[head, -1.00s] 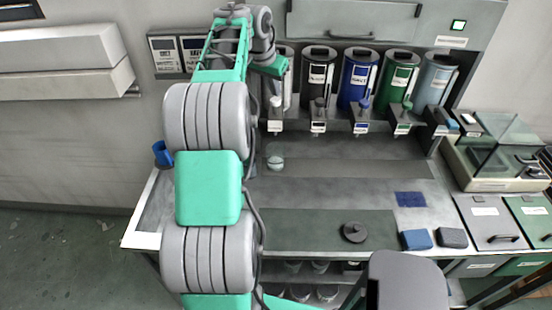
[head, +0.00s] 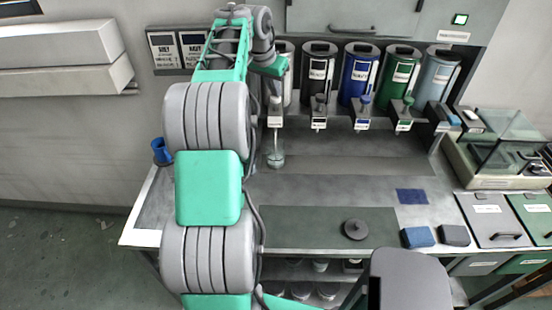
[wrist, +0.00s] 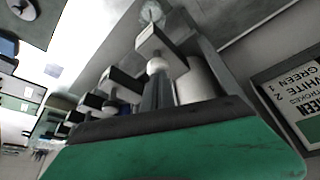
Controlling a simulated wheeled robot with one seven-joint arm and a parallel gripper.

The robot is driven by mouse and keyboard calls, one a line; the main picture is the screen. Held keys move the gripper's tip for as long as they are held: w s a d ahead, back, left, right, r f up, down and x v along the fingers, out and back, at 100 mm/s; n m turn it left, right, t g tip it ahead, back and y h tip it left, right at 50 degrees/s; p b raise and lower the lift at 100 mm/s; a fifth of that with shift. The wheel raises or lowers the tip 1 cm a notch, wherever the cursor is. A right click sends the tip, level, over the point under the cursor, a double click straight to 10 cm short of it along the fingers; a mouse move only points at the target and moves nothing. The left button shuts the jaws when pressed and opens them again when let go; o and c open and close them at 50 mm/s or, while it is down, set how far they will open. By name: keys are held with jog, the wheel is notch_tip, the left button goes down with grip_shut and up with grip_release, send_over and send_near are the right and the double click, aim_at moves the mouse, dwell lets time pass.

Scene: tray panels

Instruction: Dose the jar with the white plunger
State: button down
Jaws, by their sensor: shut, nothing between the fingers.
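The white dispenser (head: 287,75) is the leftmost in the row, partly hidden by my arm in the head view. Its white plunger knob (wrist: 156,66) shows in the wrist view at the tips of my shut gripper (wrist: 158,88). The fingers appear to touch or nearly touch the knob, with nothing held between them. The clear jar (head: 276,160) stands on the bench below the white nozzle (head: 275,120), and it also shows in the wrist view (wrist: 151,12). A faint pale streak shows between nozzle and jar. My fingers are hidden in the head view.
Black (head: 318,75), blue (head: 357,75), green (head: 399,78) and light blue (head: 436,80) dispensers stand to the right. A dark round lid (head: 355,229), blue pad (head: 411,197) and blue block (head: 418,237) lie on the bench. A label card (wrist: 290,95) hangs beside the dispensers.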

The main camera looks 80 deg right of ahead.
jog(key=shift+a+f+b, duration=0.1)
jog(key=shift+f+b, duration=0.7)
jog(key=shift+f, duration=0.5)
jog(key=shift+r, duration=0.1)
notch_tip(320, 180, up, 4)
jog(key=p, duration=0.4)
jog(key=shift+r, duration=0.1)
jog(key=shift+r, duration=2.95)
